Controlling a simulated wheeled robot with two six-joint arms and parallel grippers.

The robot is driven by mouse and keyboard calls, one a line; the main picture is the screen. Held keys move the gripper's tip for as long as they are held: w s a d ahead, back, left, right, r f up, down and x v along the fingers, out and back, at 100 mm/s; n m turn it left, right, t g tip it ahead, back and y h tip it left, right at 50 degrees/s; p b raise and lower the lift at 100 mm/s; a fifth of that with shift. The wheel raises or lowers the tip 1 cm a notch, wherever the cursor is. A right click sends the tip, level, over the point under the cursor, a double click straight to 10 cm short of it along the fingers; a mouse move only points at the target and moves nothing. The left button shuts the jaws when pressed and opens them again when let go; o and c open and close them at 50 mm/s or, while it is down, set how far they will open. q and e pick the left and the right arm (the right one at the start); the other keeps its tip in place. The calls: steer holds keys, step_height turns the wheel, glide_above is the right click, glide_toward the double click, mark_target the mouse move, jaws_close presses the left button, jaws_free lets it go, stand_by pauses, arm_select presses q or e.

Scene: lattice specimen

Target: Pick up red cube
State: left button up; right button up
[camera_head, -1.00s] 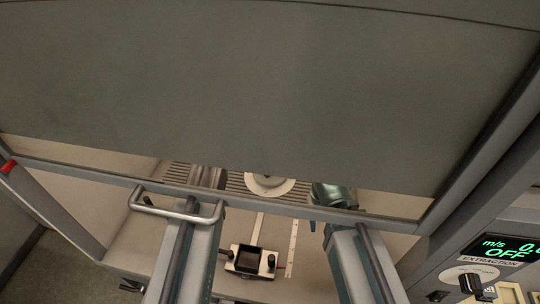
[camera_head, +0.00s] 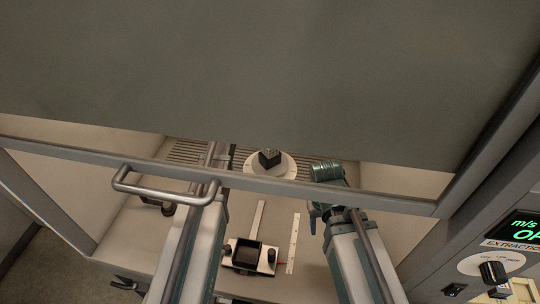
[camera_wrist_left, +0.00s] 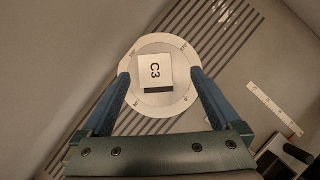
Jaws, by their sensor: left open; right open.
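No red cube shows in these frames. A small block (camera_head: 270,158) with dark sides stands on a round pale disc (camera_head: 285,168) inside the cabinet, seen in the head view. In the left wrist view the block (camera_wrist_left: 152,73) has a pale top marked C3, on the pale disc (camera_wrist_left: 180,97). My left gripper (camera_wrist_left: 160,74) is open, its blue fingers apart on either side of the block in that picture; the height gap is hard to judge. My right gripper (camera_head: 315,215) is right of and nearer than the disc; its fingers are mostly hidden.
The grey sash panel (camera_head: 250,70) hangs above, with a metal handle (camera_head: 165,196) on its lower bar. A small dark-screened device (camera_head: 245,255) and a pale ruler strip (camera_head: 293,243) lie on the cabinet floor. A control panel (camera_head: 505,255) is at the right.

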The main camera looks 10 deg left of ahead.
arm_select(q)
steer(key=shift+a+f+b+x, duration=0.1)
steer(key=shift+a+b+x, duration=0.1)
steer(key=shift+b+x, duration=0.75)
steer(key=shift+a+f+b+x, duration=0.1)
steer(key=shift+a+b+x, duration=0.1)
steer(key=shift+b+x, duration=0.75)
steer(key=shift+a+f+b+x, duration=0.15)
steer(key=shift+b+x, duration=0.5)
steer(key=shift+x, duration=0.5)
steer(key=shift+r, duration=0.25)
steer(key=c, duration=1.4)
steer(key=shift+c, duration=0.2)
steer(key=shift+r, duration=0.1)
